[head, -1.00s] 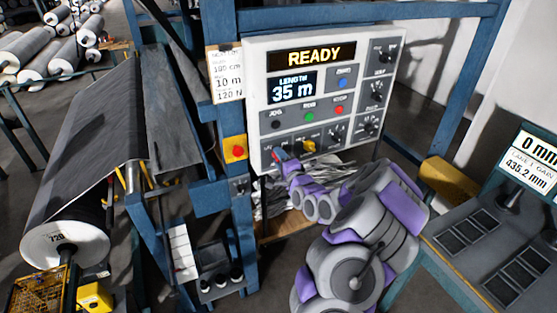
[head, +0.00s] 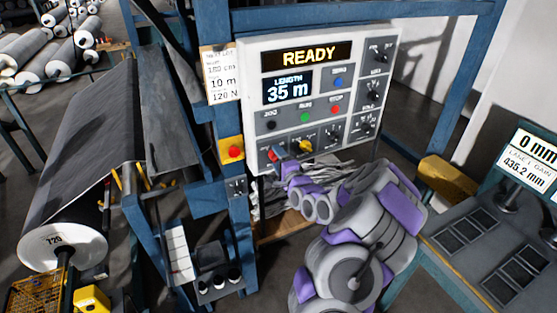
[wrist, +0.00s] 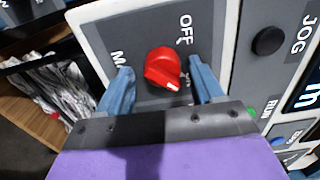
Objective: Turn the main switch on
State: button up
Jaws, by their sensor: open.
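The main switch is a red rotary knob (wrist: 163,67) on a dark plate, with OFF printed above it in the wrist view. Its white mark is at the lower right of the knob, away from OFF. Smaller lettering beside the knob is partly hidden. My gripper (wrist: 159,66) is open, with one blue finger on each side of the knob. I cannot tell whether the fingers touch it. In the head view the red switch (head: 272,155) is at the lower left of the white control panel (head: 247,110), with my gripper (head: 279,162) at it.
The panel display (head: 308,55) reads READY. A yellow knob (head: 305,145) and other dials sit right of the switch. A red button on a yellow box (head: 232,151) is on the blue post to the left. Crumpled grey material (wrist: 60,88) lies below the panel.

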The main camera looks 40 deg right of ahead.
jog(key=shift+a, duration=0.1)
jog(key=shift+s+a+r, duration=0.1)
jog(key=shift+s+a, duration=0.15)
jog(key=shift+s, duration=0.1)
jog(key=p+v, duration=0.9)
jog(key=v, duration=0.7)
jog(key=shift+s+d, duration=0.3)
